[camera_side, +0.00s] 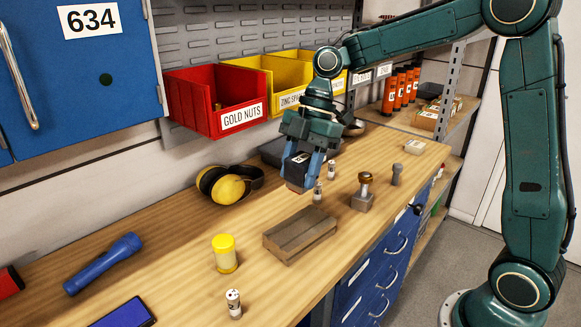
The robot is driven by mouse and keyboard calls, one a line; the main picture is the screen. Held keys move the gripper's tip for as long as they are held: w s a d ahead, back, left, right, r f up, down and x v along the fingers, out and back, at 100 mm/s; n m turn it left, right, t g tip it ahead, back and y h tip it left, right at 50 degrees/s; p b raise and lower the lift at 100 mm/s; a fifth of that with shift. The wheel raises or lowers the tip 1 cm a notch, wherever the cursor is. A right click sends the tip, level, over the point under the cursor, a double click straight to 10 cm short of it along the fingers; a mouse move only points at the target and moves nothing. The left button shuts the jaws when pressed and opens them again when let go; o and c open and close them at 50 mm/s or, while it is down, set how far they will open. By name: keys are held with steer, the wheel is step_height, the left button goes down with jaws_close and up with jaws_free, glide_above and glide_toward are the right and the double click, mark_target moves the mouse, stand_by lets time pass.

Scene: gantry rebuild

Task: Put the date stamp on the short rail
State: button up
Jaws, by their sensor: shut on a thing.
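My gripper (307,172) is shut on a dark block with a white label and a brownish lower face, which I take for the date stamp (297,169). It holds this block tilted, just above the bench; whether it touches the bench I cannot tell. The block's upper part is hidden between the fingers. A brown-grey grooved block (300,234), which looks like the short rail, lies on the bench in front of and below my gripper, with nothing on it.
A brass-topped knob on a grey block (362,193), a grey peg (396,174) and small labelled cylinders (318,191) stand near my gripper. A yellow-capped jar (225,254), ear defenders (230,184) and a blue torch (104,263) are left. Bins (215,100) hang behind.

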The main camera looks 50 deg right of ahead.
steer(key=shift+f, duration=2.8)
steer(key=shift+f, duration=0.15)
steer(key=shift+f, duration=2)
steer(key=shift+f, duration=0.1)
steer(key=o, duration=1)
steer(key=v, duration=1.2)
steer(key=shift+d, duration=0.1)
